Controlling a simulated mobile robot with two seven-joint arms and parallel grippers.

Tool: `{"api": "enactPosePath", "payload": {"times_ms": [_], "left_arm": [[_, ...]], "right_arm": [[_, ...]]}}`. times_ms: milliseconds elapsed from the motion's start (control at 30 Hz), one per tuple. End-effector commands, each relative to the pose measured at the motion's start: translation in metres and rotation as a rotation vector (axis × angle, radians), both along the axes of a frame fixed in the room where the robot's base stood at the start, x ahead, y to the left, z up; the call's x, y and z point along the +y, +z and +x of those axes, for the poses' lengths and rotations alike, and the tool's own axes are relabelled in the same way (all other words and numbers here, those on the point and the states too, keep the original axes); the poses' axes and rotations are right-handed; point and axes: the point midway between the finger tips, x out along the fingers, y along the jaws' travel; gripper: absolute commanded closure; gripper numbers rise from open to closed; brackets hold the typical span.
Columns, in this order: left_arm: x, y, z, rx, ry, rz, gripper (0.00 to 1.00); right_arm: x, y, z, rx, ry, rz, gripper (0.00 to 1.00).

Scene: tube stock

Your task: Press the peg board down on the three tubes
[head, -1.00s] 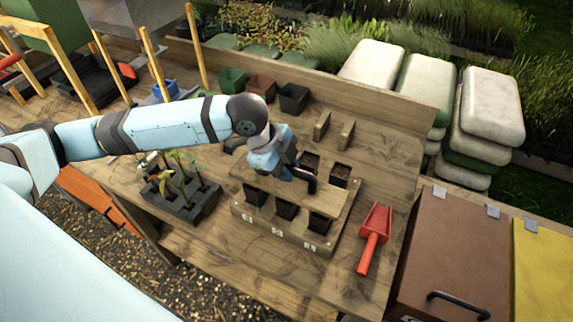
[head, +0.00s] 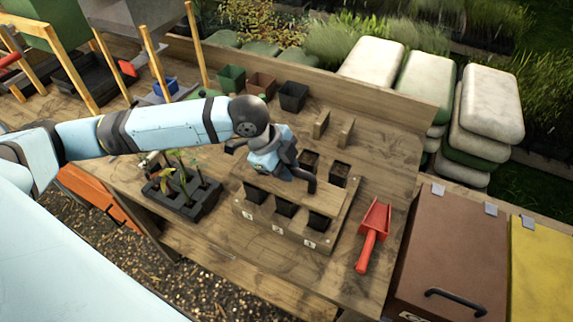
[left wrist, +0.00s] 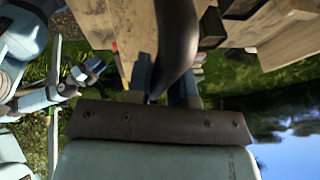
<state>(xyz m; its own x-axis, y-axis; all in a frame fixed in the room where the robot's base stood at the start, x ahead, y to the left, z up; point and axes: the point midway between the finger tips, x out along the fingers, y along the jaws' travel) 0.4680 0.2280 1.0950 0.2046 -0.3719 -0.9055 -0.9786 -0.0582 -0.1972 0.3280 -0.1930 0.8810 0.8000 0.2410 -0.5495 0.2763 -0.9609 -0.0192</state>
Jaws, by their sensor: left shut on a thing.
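A wooden block (head: 280,234) with white labels on its front stands on the bench, holding dark square pots, the front row being three tubes (head: 286,207). The peg board cannot be made out clearly; a wooden surface (head: 300,190) lies between the front and rear rows. My left gripper (head: 304,178) is over the middle of the block, shut on a dark curved handle. This handle (left wrist: 176,42) also shows between the fingers in the left wrist view. Whether the board touches the tubes is hidden by the gripper.
A red scoop (head: 371,240) lies right of the block. A black seedling tray (head: 183,199) stands to its left. Empty pots (head: 293,96) and two small wooden uprights (head: 345,133) stand behind. Bare bench lies at the right rear.

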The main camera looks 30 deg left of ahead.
Motion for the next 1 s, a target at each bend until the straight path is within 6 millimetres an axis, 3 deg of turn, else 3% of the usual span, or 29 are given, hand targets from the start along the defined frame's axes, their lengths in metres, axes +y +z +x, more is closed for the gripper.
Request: {"api": "enactPosePath", "payload": {"times_ms": [1000], "left_arm": [[0.0,-0.004,0.0002,-0.001,-0.001,0.0,1.0]], "right_arm": [[0.0,0.0076,-0.0001,0.001,0.0,0.0,0.57]]}}
